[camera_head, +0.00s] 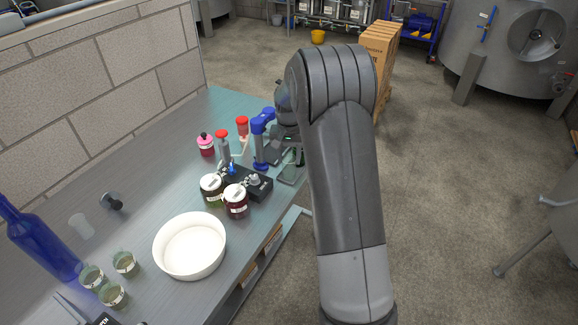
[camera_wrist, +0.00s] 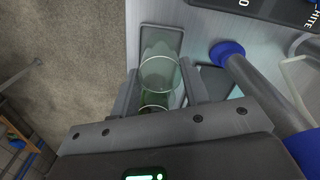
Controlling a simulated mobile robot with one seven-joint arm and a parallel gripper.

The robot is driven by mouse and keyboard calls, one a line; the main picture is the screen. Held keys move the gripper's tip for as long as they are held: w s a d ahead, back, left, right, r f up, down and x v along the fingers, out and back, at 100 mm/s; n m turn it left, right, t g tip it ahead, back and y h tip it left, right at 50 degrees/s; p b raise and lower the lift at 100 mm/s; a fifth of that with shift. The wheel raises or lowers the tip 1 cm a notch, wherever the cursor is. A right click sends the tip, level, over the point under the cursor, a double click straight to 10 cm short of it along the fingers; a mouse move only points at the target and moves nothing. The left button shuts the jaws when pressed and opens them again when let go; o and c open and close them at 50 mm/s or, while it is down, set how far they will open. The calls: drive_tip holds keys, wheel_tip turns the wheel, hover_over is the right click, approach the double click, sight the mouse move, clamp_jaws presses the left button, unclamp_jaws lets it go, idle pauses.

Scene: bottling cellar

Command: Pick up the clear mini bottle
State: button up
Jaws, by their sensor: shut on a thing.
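The clear mini bottle (camera_wrist: 160,72) is a pale, see-through greenish piece between the two fingers of my gripper (camera_wrist: 160,88) in the wrist view. The fingers are shut on it from both sides. A grey rectangular piece (camera_wrist: 168,38) lies behind it; I cannot tell whether the bottle touches it. In the head view my gripper (camera_head: 290,152) is at the bench's right edge, mostly hidden by my arm. A pale glassy shape, seemingly the bottle (camera_head: 291,170), shows just below it.
A blue and grey stand (camera_head: 262,137) is close left of my gripper. Two jars (camera_head: 236,201) with white lids, a black block (camera_head: 259,188), red-capped bottles (camera_head: 242,127) and a white bowl (camera_head: 190,246) share the bench (camera_head: 150,184). Open floor lies to the right.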

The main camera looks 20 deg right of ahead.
drive_tip(key=c, duration=0.4)
drive_tip(key=shift+o, duration=0.2)
